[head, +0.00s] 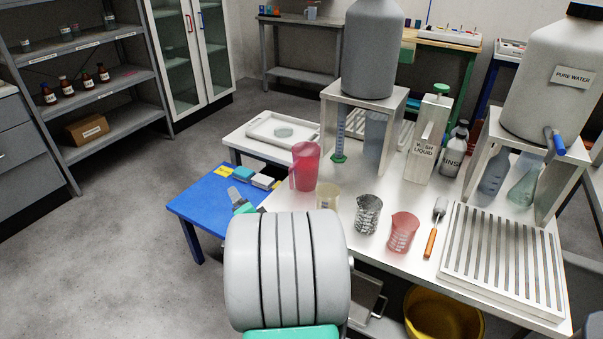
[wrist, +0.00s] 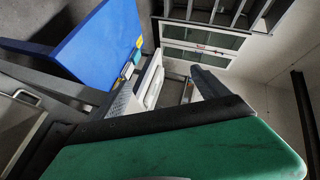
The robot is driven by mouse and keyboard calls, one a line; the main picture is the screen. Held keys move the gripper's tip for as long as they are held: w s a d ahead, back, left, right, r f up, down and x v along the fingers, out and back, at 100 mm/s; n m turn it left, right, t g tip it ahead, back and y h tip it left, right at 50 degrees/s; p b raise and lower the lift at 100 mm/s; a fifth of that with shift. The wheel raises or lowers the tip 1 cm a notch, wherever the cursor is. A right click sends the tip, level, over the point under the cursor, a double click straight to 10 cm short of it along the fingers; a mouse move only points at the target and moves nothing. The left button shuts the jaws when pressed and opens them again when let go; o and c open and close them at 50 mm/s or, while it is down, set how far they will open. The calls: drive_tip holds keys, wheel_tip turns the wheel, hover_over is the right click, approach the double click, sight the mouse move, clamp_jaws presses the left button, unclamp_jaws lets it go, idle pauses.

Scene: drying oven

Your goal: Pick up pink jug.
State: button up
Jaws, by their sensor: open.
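The pink jug (head: 306,167) stands upright on the white-topped bench (head: 340,262), near its left edge. Its handle faces left in the head view. My gripper (head: 240,200) shows only in part past my grey arm, to the left of the jug and apart from it. In the wrist view the dark fingers of my gripper (wrist: 205,98) are open, with nothing seen between them. The jug is not recognisable in the wrist view.
A clear yellowish beaker (head: 327,196), a patterned beaker (head: 368,214) and a red beaker (head: 402,232) stand in front of the jug. A grey tank on a stand (head: 395,97) is behind it. A blue table (head: 205,205) is at left; the floor beyond is clear.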

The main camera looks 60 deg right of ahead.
sight(292, 179)
drive_tip(key=shift+o, duration=1.3)
drive_tip(key=s+d+m+h, duration=0.2)
drive_tip(key=s+d, duration=0.1)
drive_tip(key=s+d+m+h, duration=0.2)
drive_tip(key=s+d+m, duration=0.1)
drive_tip(key=s+d+m+g+h, duration=0.1)
drive_tip(key=s+d+m+h, duration=0.1)
drive_tip(key=s+d, duration=0.1)
drive_tip(key=shift+s+d+r+m+h, duration=0.15)
drive_tip(key=shift+d+r+m+h, duration=0.15)
drive_tip(key=shift+d+r+m, duration=0.15)
drive_tip(key=x, duration=0.7)
drive_tip(key=shift+d+f, duration=0.25)
drive_tip(key=shift+d, duration=0.2)
drive_tip(key=c, duration=2)
drive_tip(key=shift+r, duration=0.15)
